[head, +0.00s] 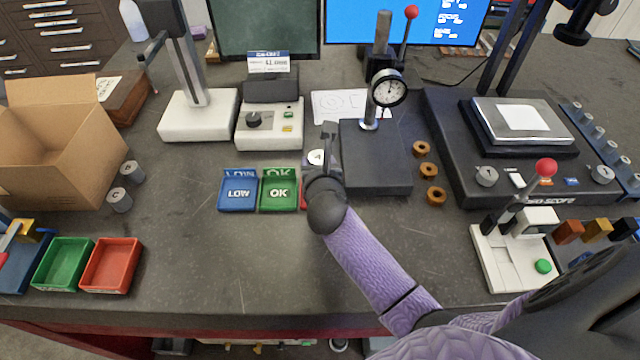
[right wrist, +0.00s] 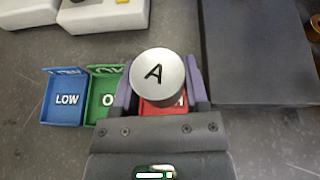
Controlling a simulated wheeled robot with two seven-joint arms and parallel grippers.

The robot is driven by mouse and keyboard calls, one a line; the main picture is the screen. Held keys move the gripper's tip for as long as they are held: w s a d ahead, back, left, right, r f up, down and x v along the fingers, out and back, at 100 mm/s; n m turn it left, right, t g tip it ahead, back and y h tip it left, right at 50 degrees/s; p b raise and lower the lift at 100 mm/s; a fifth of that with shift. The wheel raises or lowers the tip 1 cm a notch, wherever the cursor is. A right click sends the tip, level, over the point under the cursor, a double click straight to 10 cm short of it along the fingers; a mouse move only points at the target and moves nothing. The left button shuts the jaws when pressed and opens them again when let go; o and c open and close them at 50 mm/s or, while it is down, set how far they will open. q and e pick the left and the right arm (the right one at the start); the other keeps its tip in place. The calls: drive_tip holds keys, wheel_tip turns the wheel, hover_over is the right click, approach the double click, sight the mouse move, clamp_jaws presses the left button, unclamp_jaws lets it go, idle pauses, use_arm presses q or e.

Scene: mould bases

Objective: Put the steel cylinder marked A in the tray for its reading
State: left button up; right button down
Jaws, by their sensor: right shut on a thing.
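The steel cylinder marked A (right wrist: 157,73) is between the fingers of my right gripper (right wrist: 158,85), which is shut on it. In the head view, the cylinder's pale top (head: 316,157) shows at the right gripper (head: 322,158). The blue LOW tray (head: 238,191) and green OK tray (head: 279,190) stand side by side, empty. A red tray (right wrist: 160,108) stands right of OK. In the right wrist view the cylinder overlaps the red tray and hides part of it and its label; its height above the tray is unclear. My left gripper is not in view.
A dial gauge stand (head: 376,160) is close right of my right gripper. A readout (head: 268,62) stands behind the trays; its digits are too small to read surely. The front middle is clear.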

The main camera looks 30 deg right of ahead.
wheel_tip(320, 180, down, 5)
drive_tip(key=shift+r+b, duration=0.15)
drive_tip(key=shift+b, duration=1)
drive_tip(key=shift+r, duration=0.1)
drive_tip(key=shift+f, duration=0.65)
drive_tip(key=shift+c, duration=0.5)
unclamp_jaws()
